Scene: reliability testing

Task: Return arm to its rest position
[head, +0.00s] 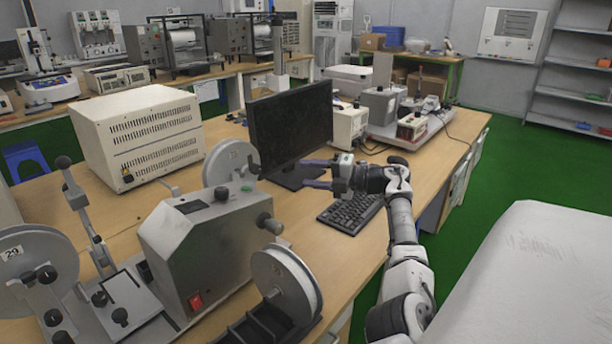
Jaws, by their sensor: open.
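My arm (402,225) reaches up from the bottom of the head view, along the right edge of the wooden workbench. My gripper (312,174) is at its end, above the bench, pointing left toward the black monitor. Its two fingers are spread apart with nothing between them. The gripper is in front of the monitor's lower right side and above the keyboard; whether it touches the monitor I cannot tell.
The monitor (290,125) and keyboard (350,212) are close to my gripper. A grey reel machine (200,240) and a beige box (140,130) stand on the bench (310,222). Green floor (505,165) is clear at right, beyond a pale surface (535,270).

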